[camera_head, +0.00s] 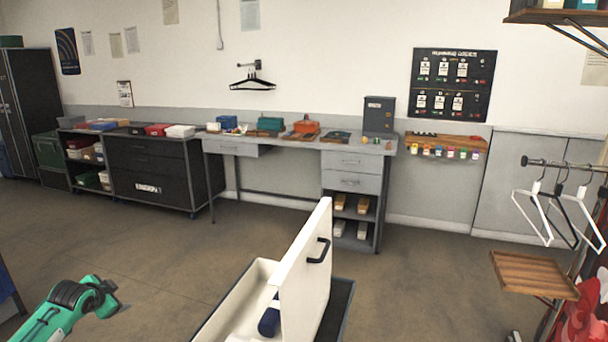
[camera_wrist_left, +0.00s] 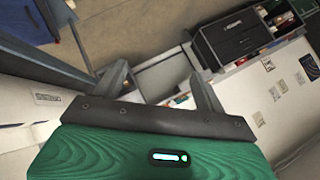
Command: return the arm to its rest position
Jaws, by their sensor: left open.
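My left arm, green with a dark wrist joint, comes in at the lower left of the head view. Its left gripper (camera_head: 112,302) is low over the bare floor, apart from the furniture and from the white open drawer unit to its right. In the left wrist view the two grey fingers of this gripper (camera_wrist_left: 163,88) stand apart with nothing between them. My right gripper is not in view.
A white drawer unit (camera_head: 305,270) with a black handle stands close in front; a dark blue roll (camera_head: 270,318) lies inside. A grey workbench (camera_head: 355,160) and black cabinets (camera_head: 150,170) line the wall. Hangers (camera_head: 560,215) hang at right. The middle floor is clear.

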